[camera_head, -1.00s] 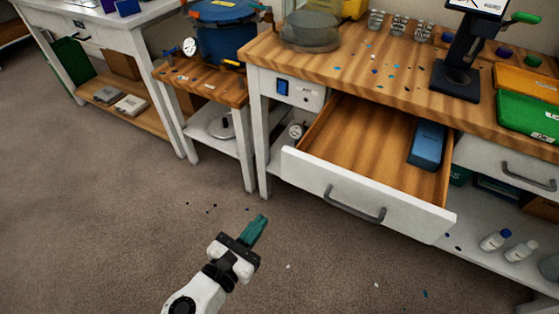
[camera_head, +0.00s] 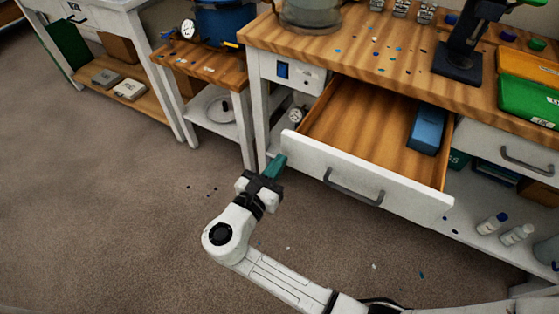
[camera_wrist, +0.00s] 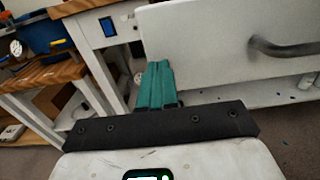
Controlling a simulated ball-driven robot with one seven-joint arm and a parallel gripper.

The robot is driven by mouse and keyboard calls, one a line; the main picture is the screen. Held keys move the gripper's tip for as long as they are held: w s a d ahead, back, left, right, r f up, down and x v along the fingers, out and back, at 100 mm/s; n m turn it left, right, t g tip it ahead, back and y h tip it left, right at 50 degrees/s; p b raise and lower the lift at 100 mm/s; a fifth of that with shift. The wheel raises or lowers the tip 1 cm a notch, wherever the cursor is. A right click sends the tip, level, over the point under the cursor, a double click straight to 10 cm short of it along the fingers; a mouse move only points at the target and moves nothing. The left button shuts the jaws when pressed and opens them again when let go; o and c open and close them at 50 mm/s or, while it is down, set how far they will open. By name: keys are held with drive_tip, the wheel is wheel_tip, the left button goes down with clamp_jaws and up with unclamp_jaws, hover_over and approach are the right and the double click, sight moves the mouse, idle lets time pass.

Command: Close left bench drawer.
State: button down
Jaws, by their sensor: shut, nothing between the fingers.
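The left bench drawer (camera_head: 365,174) is pulled well out of the wooden-topped bench. Its white front carries a dark grey bar handle (camera_head: 352,187), and a blue box (camera_head: 427,131) lies inside at the right. My gripper (camera_head: 277,162) is shut and empty, its teal fingers just below the left end of the drawer front. In the wrist view the fingers (camera_wrist: 156,82) overlap the lower left edge of the drawer front (camera_wrist: 215,40), with the handle (camera_wrist: 285,47) to the right. I cannot tell whether the fingertips touch the drawer.
The closed right drawer (camera_head: 508,151) is at the right. Bottles (camera_head: 492,223) stand on the lower shelf. A small side table (camera_head: 200,62) with a blue pot (camera_head: 222,22) stands left of the bench (camera_head: 330,50). The floor in front is mostly clear, with small specks.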

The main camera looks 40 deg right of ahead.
sight(328, 91)
drive_tip(key=shift+w+d, duration=0.2)
drive_tip(key=shift+d, duration=0.3)
drive_tip(key=shift+d, duration=0.1)
drive_tip(key=b+x, duration=0.1)
drive_tip(key=x, duration=1.3)
drive_tip(key=b+x, duration=0.2)
drive_tip(key=x, duration=1.1)
drive_tip(key=shift+d+f, duration=0.2)
drive_tip(key=shift+d, duration=0.2)
drive_tip(key=shift+w+d+r+b, duration=0.1)
drive_tip(key=shift+w+d+b, duration=0.2)
drive_tip(key=shift+d, duration=0.1)
drive_tip(key=shift+r, duration=0.15)
drive_tip(key=shift+d+r, duration=0.1)
